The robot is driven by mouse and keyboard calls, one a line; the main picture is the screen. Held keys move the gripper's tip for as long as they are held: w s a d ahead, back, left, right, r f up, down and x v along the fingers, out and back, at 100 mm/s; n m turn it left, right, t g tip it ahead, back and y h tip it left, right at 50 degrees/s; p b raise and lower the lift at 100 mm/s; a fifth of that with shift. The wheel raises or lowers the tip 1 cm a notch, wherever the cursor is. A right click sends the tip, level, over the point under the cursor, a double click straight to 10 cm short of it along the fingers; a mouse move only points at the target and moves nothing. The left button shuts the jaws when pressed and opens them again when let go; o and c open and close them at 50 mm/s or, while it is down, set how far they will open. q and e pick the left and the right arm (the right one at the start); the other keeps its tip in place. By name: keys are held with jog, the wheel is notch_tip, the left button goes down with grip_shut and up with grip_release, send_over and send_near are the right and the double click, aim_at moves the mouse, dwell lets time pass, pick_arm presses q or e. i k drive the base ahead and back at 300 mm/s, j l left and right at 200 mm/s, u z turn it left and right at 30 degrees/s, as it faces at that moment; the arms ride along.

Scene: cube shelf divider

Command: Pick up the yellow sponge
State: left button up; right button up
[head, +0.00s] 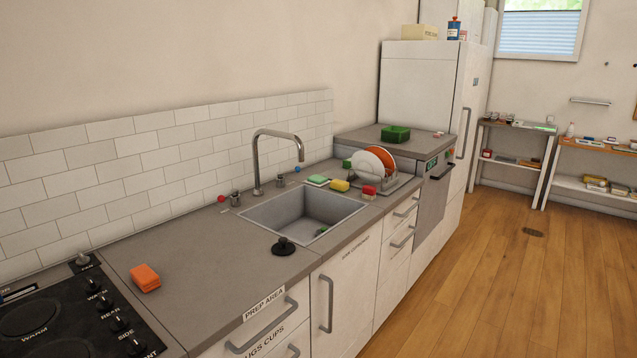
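A small yellow sponge (340,185) lies on the grey counter (213,262) at the back right corner of the sink. A flat sponge or cloth with a green top (317,181) lies just to its left, and a red-topped block (369,191) is to its right. The yellow sponge is small in the view, but nothing covers it. Neither of my grippers is in view.
The sink (276,221) with its tall tap (258,165) lies in front of the sponge. A dish rack with plates (372,162) stands just behind it. An orange block (145,278) and a black plug (283,246) lie nearer.

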aim_at(337, 185)
jog(key=i+l+u, duration=0.1)
jog(key=u, duration=0.35)
jog(key=i+l+u, duration=0.15)
jog(key=u, duration=0.25)
jog(key=i+l+u, duration=0.15)
jog(key=l, duration=0.2)
jog(key=i+l+u, duration=0.15)
jog(key=l, duration=0.25)
jog(key=i+l+u, duration=0.1)
jog(key=l, duration=0.25)
jog(key=i+l+u, duration=0.15)
jog(key=l, duration=0.3)
jog(key=i+l+u, duration=0.15)
jog(key=l, duration=0.25)
jog(key=i, duration=0.05)
